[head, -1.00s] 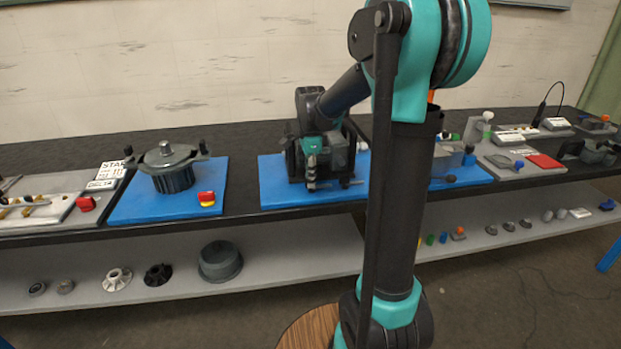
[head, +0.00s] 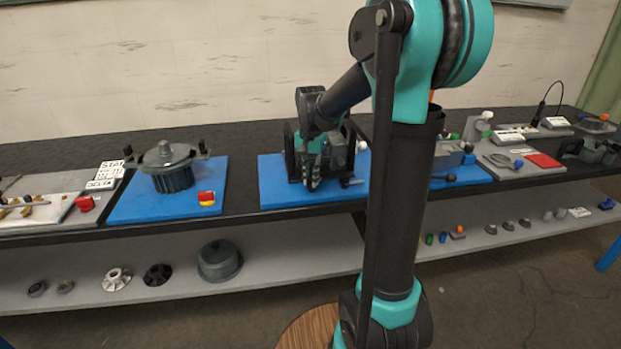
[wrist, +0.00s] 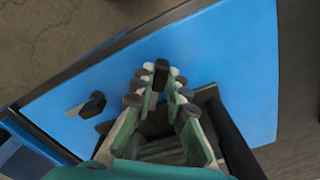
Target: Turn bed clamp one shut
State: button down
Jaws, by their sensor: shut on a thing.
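My gripper (head: 312,182) reaches down at the front of the dark fixture (head: 291,150) on the middle blue plate (head: 268,185). In the wrist view, its fingers (wrist: 158,80) are closed on a small dark upright handle (wrist: 161,70), which I take to be bed clamp one. The fingers hide its lower part, so how far it is turned cannot be told. A second dark handle (wrist: 92,105) lies apart on the blue plate, left of the fingers in the wrist view. The dark frame and grey ribbed bed show below the fingers there.
A dark round housing (head: 170,178) stands on the left blue plate, with a red and yellow block (head: 206,198) nearby. My arm hides part of the bench to the right. The lower shelf (head: 190,288) holds a grey pot (head: 219,262) and several small parts.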

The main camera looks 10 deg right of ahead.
jog(key=n, duration=0.3)
jog(key=shift+d+n, duration=0.1)
jog(key=shift+n, duration=2.1)
jog(key=c, duration=1.5)
grip_release()
jog(key=shift+c, duration=0.2)
jog(key=shift+r, duration=0.1)
notch_tip(320, 180, up, 12)
jog(key=shift+d, duration=0.1)
